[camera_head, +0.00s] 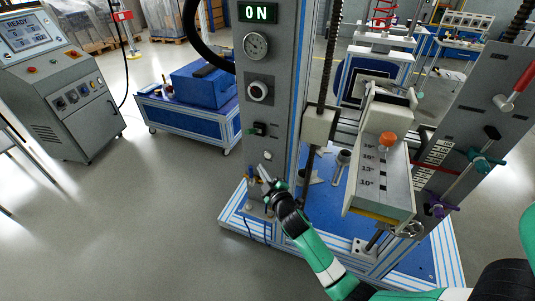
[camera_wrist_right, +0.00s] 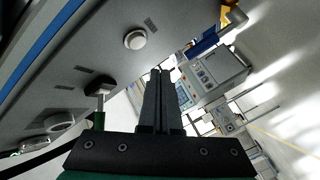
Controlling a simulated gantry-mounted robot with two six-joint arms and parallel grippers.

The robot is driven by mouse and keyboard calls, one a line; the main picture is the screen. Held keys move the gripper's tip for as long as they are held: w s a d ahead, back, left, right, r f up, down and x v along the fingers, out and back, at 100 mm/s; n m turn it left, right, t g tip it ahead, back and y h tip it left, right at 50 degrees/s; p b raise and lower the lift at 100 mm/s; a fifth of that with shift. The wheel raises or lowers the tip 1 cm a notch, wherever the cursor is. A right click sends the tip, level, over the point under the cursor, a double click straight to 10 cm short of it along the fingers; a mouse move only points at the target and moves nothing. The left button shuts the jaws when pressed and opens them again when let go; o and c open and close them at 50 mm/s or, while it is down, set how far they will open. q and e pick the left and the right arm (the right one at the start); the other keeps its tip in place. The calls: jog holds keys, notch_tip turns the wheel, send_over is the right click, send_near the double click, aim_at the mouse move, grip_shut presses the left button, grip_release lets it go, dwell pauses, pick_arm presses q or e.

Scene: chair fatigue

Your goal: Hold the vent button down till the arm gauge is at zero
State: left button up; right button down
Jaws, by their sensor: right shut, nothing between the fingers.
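The grey panel column (camera_head: 270,70) carries a round dial gauge (camera_head: 256,45) under a lit "ON" sign; its needle is too small to read. A small round pale button (camera_head: 268,155) sits low on the panel. It shows larger in the right wrist view (camera_wrist_right: 135,39), standing proud of the panel. My right gripper (camera_head: 263,172) is shut and empty, just below the button in the head view. In the wrist view its fingertips (camera_wrist_right: 160,72) appear apart from the button. My left gripper is not in view.
Above the button are a black lever valve (camera_head: 260,129) with a green part and a round knob (camera_head: 258,91). Small brass and blue fittings (camera_head: 251,174) stand beside my right gripper. A test rig with a scale-marked block (camera_head: 380,178) stands to the right.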

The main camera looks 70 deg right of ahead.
aim_at(268, 156)
jog(key=shift+d+p, duration=0.45)
jog(key=shift+d, duration=1.1)
jog(key=shift+d, duration=0.15)
dwell(0.7)
jog(key=shift+w+d, duration=0.1)
jog(key=shift+d, duration=0.2)
